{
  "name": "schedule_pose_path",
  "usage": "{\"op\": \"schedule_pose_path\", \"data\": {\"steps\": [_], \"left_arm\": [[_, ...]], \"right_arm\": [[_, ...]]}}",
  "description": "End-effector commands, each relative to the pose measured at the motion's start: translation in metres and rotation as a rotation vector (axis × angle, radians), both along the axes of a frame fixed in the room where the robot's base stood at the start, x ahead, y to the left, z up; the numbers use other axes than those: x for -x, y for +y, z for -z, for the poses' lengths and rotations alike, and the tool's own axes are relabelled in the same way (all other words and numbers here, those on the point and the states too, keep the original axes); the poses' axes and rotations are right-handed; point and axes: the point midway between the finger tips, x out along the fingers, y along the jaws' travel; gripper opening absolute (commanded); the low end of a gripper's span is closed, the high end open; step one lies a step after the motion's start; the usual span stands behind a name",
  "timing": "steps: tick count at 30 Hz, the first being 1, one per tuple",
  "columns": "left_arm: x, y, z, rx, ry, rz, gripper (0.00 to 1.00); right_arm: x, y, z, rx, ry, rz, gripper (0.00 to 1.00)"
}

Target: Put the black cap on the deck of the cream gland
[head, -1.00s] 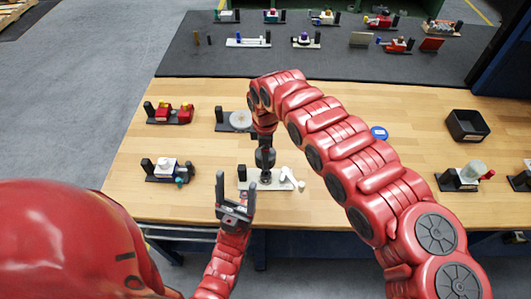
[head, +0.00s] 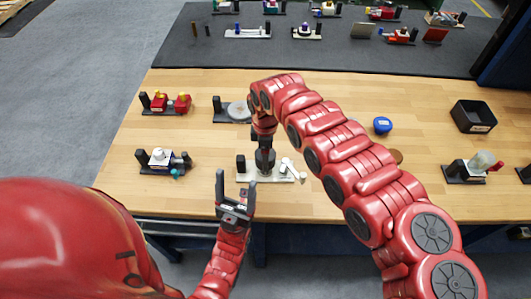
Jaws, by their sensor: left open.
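A pale fixture plate (head: 245,177) lies near the table's front edge, with a black upright post (head: 241,163) at its left end and white parts (head: 290,168) at its right. I cannot tell for sure which part is the cream gland. My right gripper (head: 265,166) points down over the middle of this plate. Its dark fingers blend with what is under them, so its grip and any black cap there cannot be made out. My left gripper (head: 236,177) is open and empty, with its fingers up, just in front of the plate's left end.
Other fixtures stand left, one with red blocks (head: 165,104) and one with a white block (head: 161,159). A grey disc fixture (head: 237,110) is behind. At right are a blue round item (head: 382,125), a black bin (head: 473,117) and another fixture (head: 467,169).

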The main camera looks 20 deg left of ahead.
Motion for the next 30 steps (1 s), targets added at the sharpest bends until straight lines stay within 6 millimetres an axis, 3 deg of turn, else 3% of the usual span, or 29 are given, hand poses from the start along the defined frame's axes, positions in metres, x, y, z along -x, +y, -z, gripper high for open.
{"op": "schedule_pose_path", "data": {"steps": [30], "left_arm": [[-0.0001, 0.0, 0.0056, 0.0, 0.0, 0.0, 0.7]], "right_arm": [[0.0002, -0.0002, 0.0008, 0.0, 0.0, 0.0, 0.1]]}}
